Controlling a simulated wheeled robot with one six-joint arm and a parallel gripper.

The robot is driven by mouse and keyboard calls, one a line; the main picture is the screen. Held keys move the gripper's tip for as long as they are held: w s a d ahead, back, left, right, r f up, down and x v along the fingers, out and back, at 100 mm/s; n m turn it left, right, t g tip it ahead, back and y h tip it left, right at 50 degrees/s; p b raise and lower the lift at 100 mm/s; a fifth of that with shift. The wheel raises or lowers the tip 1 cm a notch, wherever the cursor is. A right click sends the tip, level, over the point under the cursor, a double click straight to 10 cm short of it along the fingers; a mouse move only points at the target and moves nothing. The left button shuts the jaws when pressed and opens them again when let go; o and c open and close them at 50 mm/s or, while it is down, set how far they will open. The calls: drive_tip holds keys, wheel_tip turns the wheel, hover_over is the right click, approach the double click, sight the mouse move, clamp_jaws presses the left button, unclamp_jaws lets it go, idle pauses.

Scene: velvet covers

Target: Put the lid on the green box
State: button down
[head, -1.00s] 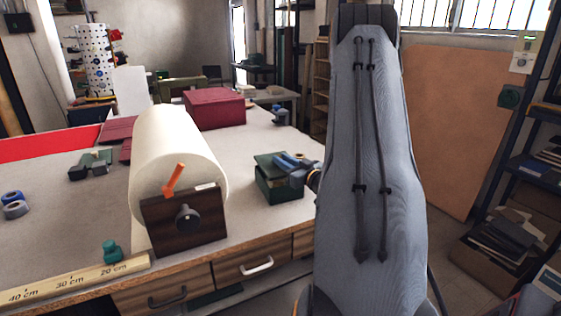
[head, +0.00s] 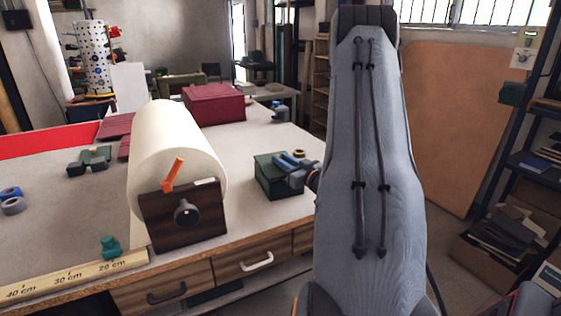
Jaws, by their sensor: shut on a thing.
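The dark green box (head: 269,184) stands near the right edge of the workbench, just left of my arm in the head view. My blue-grey gripper (head: 287,162) reaches in from the right at the top of the box. It is shut on the green lid (head: 266,160), which lies level at the box's top. Lid and box look nearly in line. I cannot tell whether the lid is fully seated. My gripper and arm hide the right part of the lid.
A large cream roll (head: 175,150) on a dark wooden stand is left of the box. A burgundy box (head: 214,104) stands behind. Clamps (head: 88,161), tape rolls (head: 12,204) and a ruler (head: 75,277) lie on the bench (head: 90,220). A shelf (head: 520,165) stands at right.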

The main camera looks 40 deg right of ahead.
drive_tip(key=shift+f+b, duration=0.35)
drive_tip(key=shift+f, duration=0.2)
drive_tip(key=c, duration=1.5)
unclamp_jaws()
drive_tip(key=s, duration=0.2)
drive_tip(key=s+b, duration=0.1)
drive_tip(key=s, duration=0.2)
drive_tip(key=s+b, duration=0.1)
drive_tip(key=s, duration=0.1)
drive_tip(key=shift+s+a, duration=0.25)
drive_tip(key=shift+s, duration=0.15)
drive_tip(key=shift+a, duration=0.1)
